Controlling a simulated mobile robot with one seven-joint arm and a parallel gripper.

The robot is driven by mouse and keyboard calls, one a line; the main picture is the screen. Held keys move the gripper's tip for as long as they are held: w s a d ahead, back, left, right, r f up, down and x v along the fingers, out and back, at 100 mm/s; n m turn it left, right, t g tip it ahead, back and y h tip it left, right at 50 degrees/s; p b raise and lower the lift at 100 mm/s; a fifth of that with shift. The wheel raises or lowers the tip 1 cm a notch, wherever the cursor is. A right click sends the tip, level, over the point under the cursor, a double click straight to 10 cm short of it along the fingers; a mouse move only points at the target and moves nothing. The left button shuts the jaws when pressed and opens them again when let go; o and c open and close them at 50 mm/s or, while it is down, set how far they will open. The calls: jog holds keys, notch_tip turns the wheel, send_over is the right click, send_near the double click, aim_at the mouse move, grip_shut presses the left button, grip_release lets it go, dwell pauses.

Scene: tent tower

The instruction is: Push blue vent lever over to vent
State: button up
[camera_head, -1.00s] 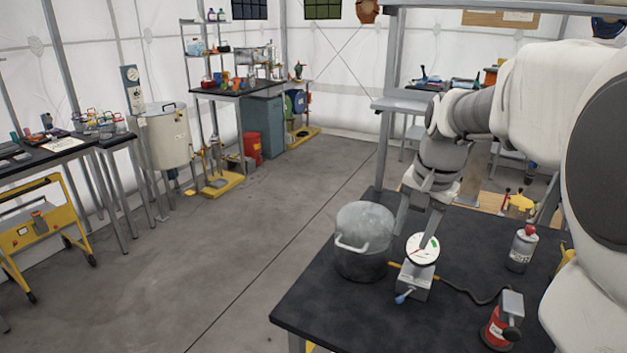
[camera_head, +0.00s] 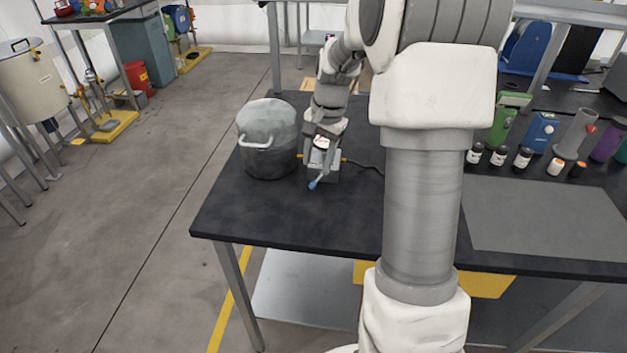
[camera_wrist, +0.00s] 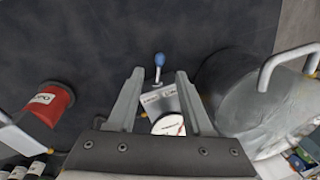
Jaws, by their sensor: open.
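The blue vent lever (camera_head: 313,184) sticks out from the front of a small grey gauge box (camera_head: 330,174) on the black table. In the wrist view the lever's blue knob (camera_wrist: 159,59) shows just beyond and between my fingertips, apart from both. The box's face (camera_wrist: 161,100) has a small label, too small to read, and a white dial (camera_wrist: 168,125) partly cut off by my gripper body. My gripper (camera_wrist: 160,75) is open and empty, with one finger on each side of the box. In the head view my gripper (camera_head: 322,143) hides part of the dial.
A lidded grey pot (camera_head: 268,140) stands close left of the box, with its handle towards the front. In the wrist view the pot (camera_wrist: 262,100) is close to my right finger. A red canister (camera_wrist: 50,103) stands on the other side. The table front (camera_head: 270,222) is clear.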

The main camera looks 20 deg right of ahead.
aim_at(313, 183)
jog(key=f, duration=0.4)
jog(key=w+f, duration=0.1)
jog(key=f, duration=0.1)
jog(key=shift+a+f+b, duration=0.15)
jog(key=shift+a+b, duration=0.1)
jog(key=shift+b, duration=0.05)
jog(key=shift+s, duration=0.1)
jog(key=shift+c, duration=0.2)
grip_shut()
